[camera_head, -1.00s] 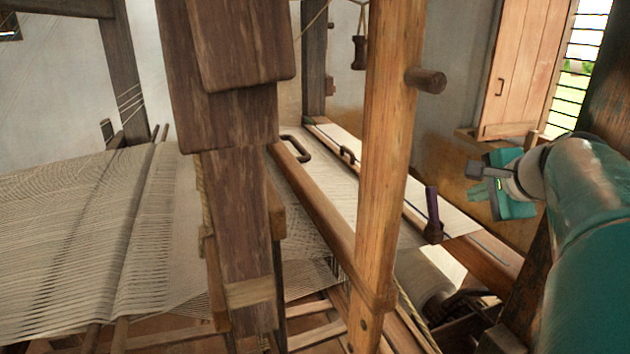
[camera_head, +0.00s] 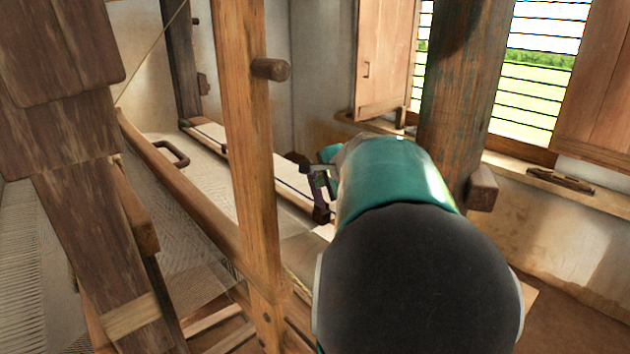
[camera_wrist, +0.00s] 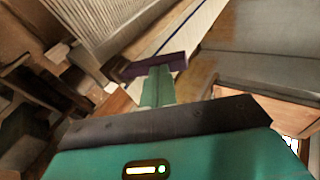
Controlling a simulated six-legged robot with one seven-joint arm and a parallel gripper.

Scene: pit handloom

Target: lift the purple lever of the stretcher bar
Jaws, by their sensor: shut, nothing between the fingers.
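The purple lever (camera_wrist: 155,66) lies across the picture in the wrist view, right at the tips of my gripper (camera_wrist: 157,86). My gripper's teal fingers are together, with nothing between them. They look close to the lever; I cannot tell whether they touch it. In the head view the lever (camera_head: 318,188) is a small dark purple piece near the close end of the cloth, partly hidden by my teal arm. My fingers are hidden in the head view.
A light wooden post (camera_head: 248,150) stands left of my arm, with a peg near its top. A dark post (camera_head: 458,100) stands to the right, before the barred window (camera_head: 540,75). Loom beams run along the left. Floor shows at the lower right.

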